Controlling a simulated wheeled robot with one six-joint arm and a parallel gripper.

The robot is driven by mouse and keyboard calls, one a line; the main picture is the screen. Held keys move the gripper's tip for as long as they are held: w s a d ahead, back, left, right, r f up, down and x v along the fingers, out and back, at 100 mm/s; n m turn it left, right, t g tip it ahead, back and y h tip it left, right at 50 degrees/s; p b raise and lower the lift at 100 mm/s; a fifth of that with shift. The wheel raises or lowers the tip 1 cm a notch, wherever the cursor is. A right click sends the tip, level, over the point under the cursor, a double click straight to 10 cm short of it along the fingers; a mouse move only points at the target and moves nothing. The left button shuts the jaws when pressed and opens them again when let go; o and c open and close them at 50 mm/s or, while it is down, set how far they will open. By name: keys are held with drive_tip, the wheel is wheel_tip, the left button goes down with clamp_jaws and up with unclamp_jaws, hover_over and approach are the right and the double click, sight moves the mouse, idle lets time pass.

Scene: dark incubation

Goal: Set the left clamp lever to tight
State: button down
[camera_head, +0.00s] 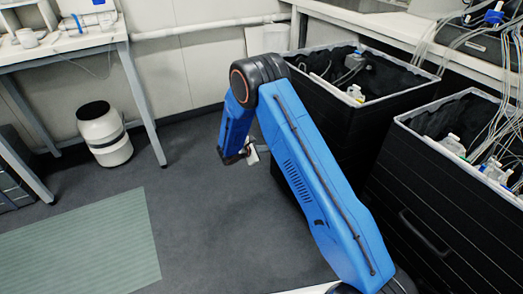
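My blue arm reaches up from the lower right and bends down at its elbow. My gripper (251,155) hangs at the end of the forearm, in front of the left black box (345,128) and lower than its rim. It is small, dark and partly turned away, so I cannot tell whether it is open or shut. The left box holds white and grey fittings (354,93) on dark lining. The right black box (425,205) holds more white fittings (453,145) with thin tubes. I cannot make out which part is the left clamp lever.
A pale green mat (85,245) lies at lower left. The grey floor (195,200) left of my arm is clear. Cables and tubes hang over the boxes at right.

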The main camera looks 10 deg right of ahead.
drive_tip(key=shift+s+d+r, duration=0.1)
drive_tip(key=shift+d+r, duration=0.5)
drive_tip(key=shift+d, duration=0.25)
drive_tip(key=shift+d+r, duration=0.55)
drive_tip(key=shift+d, duration=0.3)
drive_tip(key=shift+s+r+n+g, duration=0.15)
drive_tip(key=shift+r+n+g, duration=0.15)
drive_tip(key=shift+g, duration=0.1)
drive_tip(key=shift+s+r+n+g+h, duration=0.1)
drive_tip(key=shift+r+n+g+h, duration=0.3)
drive_tip(key=shift+r+n+g, duration=0.8)
drive_tip(key=shift+s+r+n+g+h, duration=0.1)
drive_tip(key=shift+r+n+g+h, duration=0.3)
drive_tip(key=shift+r+n+g, duration=0.75)
drive_tip(key=shift+w+r+t, duration=0.15)
drive_tip(key=shift+r+t, duration=0.1)
drive_tip(key=shift+r, duration=0.1)
